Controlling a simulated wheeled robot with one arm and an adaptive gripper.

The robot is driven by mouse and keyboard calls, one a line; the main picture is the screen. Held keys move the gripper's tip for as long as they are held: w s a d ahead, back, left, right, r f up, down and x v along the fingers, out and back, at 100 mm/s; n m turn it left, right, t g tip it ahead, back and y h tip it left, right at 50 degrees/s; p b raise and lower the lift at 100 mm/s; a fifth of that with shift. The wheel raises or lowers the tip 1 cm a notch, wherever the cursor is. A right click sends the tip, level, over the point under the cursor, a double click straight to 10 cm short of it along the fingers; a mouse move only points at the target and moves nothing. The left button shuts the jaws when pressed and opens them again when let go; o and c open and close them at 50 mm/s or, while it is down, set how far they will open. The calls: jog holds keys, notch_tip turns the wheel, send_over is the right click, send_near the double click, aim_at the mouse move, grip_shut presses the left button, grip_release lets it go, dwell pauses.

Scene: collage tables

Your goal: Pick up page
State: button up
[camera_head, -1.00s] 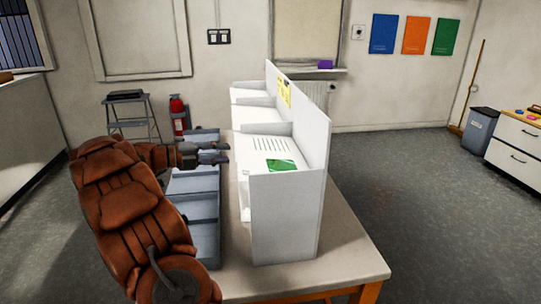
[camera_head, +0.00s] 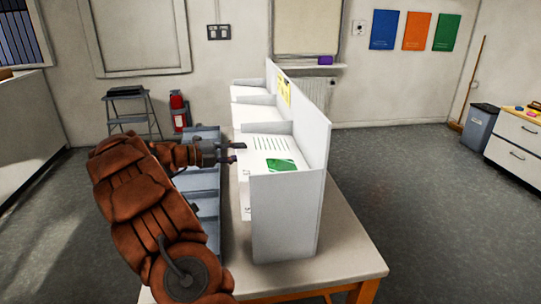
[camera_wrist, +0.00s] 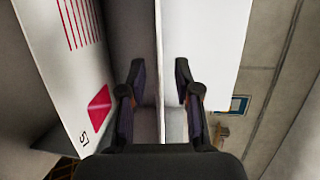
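A white page with dark lines and a green block (camera_head: 282,165) lies on top of the nearest bay of a white divided rack (camera_head: 288,215) on the table. My gripper (camera_head: 236,152) is at the rack's left side, level with the top of that bay. In the wrist view my gripper (camera_wrist: 160,70) is open, its two dark fingers apart with a thin pale edge running between them. Whether they touch it cannot be told. A white sheet with red lines and a red shape (camera_wrist: 88,70) shows left of the fingers. A white surface (camera_wrist: 205,45) is at the right.
Blue-grey trays (camera_head: 206,207) stand along the left of the rack, under my arm. The table (camera_head: 345,245) is bare at its front right. A step stool (camera_head: 130,112) and a fire extinguisher (camera_head: 178,110) stand behind. Floor at the right is open.

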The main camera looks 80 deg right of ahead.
grip_shut()
jog(key=shift+w+r, duration=0.15)
dwell(0.4)
notch_tip(320, 180, up, 6)
jog(key=r+b, duration=0.1)
jog(key=b, duration=0.1)
jog(key=w+a+b, duration=0.1)
jog(key=w+a, duration=0.3)
jog(key=w, duration=0.5)
jog(key=w+a, duration=0.4)
jog(key=w, duration=0.5)
jog(key=shift+b, duration=0.4)
jog(key=shift+a+f, duration=0.1)
